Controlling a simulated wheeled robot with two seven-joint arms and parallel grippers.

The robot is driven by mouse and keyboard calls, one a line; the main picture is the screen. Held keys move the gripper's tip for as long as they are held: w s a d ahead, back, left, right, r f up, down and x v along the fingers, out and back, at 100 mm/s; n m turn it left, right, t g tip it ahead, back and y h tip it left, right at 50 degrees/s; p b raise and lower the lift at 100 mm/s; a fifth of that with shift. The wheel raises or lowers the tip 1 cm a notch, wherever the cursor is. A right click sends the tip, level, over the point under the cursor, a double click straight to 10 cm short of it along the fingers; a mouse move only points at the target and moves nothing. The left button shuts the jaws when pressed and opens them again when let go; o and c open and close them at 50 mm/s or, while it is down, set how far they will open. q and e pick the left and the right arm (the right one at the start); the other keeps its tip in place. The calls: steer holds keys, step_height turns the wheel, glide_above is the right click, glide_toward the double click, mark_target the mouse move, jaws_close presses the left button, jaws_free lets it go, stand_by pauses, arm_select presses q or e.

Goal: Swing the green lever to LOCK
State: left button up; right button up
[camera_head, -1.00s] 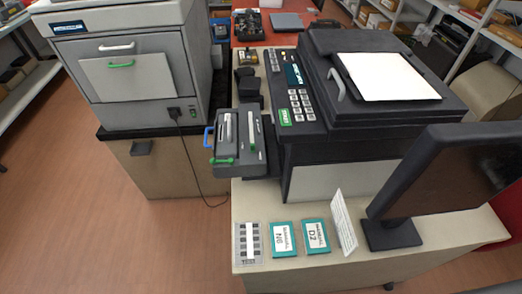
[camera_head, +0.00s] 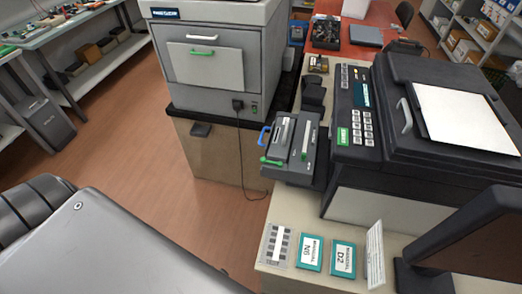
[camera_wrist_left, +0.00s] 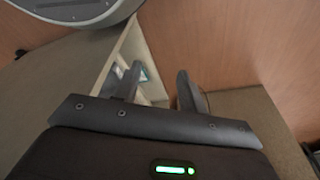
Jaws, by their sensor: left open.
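A dark grey unit (camera_head: 287,170) with slots sits at the front left of the black copier (camera_head: 345,160). I cannot tell which green part is the lever, and no LOCK mark is readable. My left gripper (camera_wrist_left: 157,88) shows only in the left wrist view, its two dark fingers apart with nothing between them. It is away from the unit, which does not show there. My right gripper is not in view.
The floor (camera_head: 130,150) is open at left.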

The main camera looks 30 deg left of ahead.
arm_select(q)
steer(key=w+d+r+m+t+h+p, duration=0.1)
steer(key=w+d+r+m+t+p, duration=0.15)
steer(key=w+r, duration=0.85)
steer(key=w+d+r+m+t+p, duration=0.1)
steer(key=w+d+r+p, duration=0.15)
steer(key=r, duration=1.55)
steer(key=w+d+r+m+t+h+p, duration=0.1)
steer(key=w+d+r+m+t+p, duration=0.15)
steer(key=w+r, duration=0.85)
steer(key=w+d+r+m+h, duration=0.3)
steer(key=d+r+m, duration=0.2)
steer(key=r, duration=0.3)
steer(key=m+g+y, duration=0.1)
steer(key=m+g, duration=0.4)
steer(key=g, duration=0.2)
glide_toward(262, 158)
steer(key=p+x, duration=0.2)
steer(key=x, duration=0.5)
steer(key=shift+f+p, duration=0.2)
steer(key=shift+p, duration=0.2)
steer(key=shift+w+d+f, duration=0.15)
steer(key=shift+d+f, duration=0.1)
steer(key=shift+f, duration=0.3)
